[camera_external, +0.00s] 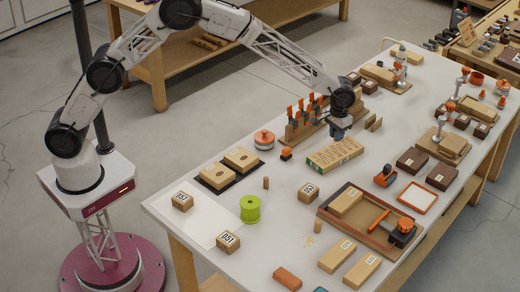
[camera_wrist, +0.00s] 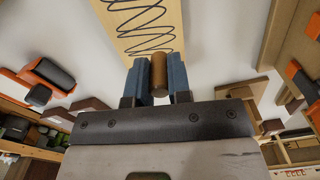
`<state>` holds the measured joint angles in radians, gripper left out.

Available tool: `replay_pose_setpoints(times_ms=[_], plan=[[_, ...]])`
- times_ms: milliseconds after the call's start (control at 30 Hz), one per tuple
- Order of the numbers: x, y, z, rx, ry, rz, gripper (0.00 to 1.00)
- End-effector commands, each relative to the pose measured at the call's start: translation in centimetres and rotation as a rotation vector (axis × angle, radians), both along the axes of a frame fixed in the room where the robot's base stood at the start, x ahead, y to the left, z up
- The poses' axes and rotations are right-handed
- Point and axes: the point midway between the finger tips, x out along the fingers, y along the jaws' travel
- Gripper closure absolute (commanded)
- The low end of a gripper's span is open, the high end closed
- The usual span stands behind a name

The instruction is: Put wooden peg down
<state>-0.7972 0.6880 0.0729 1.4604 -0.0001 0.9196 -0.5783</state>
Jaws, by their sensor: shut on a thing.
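In the wrist view my gripper (camera_wrist: 159,82) is shut on a wooden peg (camera_wrist: 158,70), a short brown cylinder between its two blue fingers. Beyond the peg in that view is a pale wooden board with a dark looping line (camera_wrist: 148,22). In the external view my gripper (camera_external: 338,133) is over the bench, just behind a wooden block with printing (camera_external: 334,155); the held peg is hard to make out there. Two other small wooden pegs stand on the bench, one at the left-centre (camera_external: 266,183) and one by the tray (camera_external: 318,227).
A rack with orange-handled tools (camera_external: 296,128) stands just left of my gripper. A wooden tray (camera_external: 337,214) holding a block and an orange tool is at the front right. A green spool (camera_external: 250,209) and numbered blocks (camera_external: 309,192) are nearer. Bare white bench (camera_external: 285,215) lies between them.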

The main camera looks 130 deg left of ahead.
Motion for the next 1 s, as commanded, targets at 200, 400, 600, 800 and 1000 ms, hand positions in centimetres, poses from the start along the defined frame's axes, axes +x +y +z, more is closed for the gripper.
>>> replay_pose_setpoints(times_ms=[200,400,600,800,1000], plan=[[0.0,0.0,-2.1,-0.001,0.001,0.000,1.00],[0.0,0.0,-3.4,0.000,0.000,0.000,1.00],[0.0,0.0,-3.4,0.000,0.000,0.000,1.00],[0.0,0.0,-3.6,0.000,0.000,0.000,1.00],[0.0,0.0,-3.6,0.000,0.000,0.000,0.56]])
